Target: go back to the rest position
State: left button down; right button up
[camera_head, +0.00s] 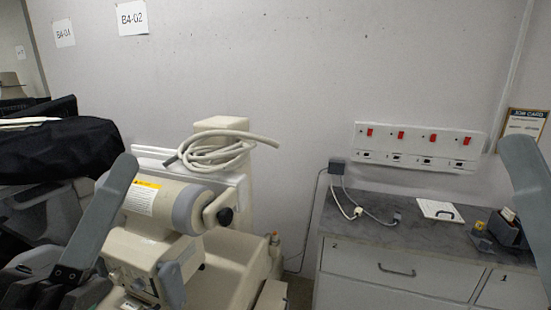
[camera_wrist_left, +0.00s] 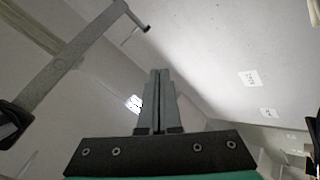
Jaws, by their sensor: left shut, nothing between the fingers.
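My left gripper (camera_head: 126,163) is at the lower left of the head view, its grey fingers pointing up in front of the cream machine. It also shows in the left wrist view (camera_wrist_left: 160,72), where the two fingers lie together, shut with nothing between them. A grey part of my right arm (camera_head: 528,185) is at the right edge of the head view; whether its gripper is open or shut cannot be seen.
A cream machine (camera_head: 235,262) with a coiled hose (camera_head: 212,152) stands by the wall behind my left gripper. A black cover (camera_head: 60,150) drapes a cart at the left. A grey-topped cabinet (camera_head: 400,235) stands at the right under a socket panel (camera_head: 418,147).

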pick_arm(q)
jog(key=s+a+r+m+t+y, duration=0.2)
jog(key=s+a+r+m+y, duration=0.15)
jog(key=s+m+y, duration=0.35)
notch_tip(320, 180, up, 39)
jog(key=w+m+h+p, duration=0.1)
jog(key=h+p, duration=0.1)
jog(key=p, duration=3.5)
jog(key=shift+f+m+p, duration=0.15)
jog(key=shift+m+p, duration=0.15)
jog(key=shift+p, duration=0.05)
pick_arm(e)
notch_tip(320, 180, up, 38)
jog(key=shift+r, duration=0.2)
pick_arm(q)
jog(key=shift+d+f, duration=0.1)
pick_arm(e)
jog(key=shift+f, duration=0.1)
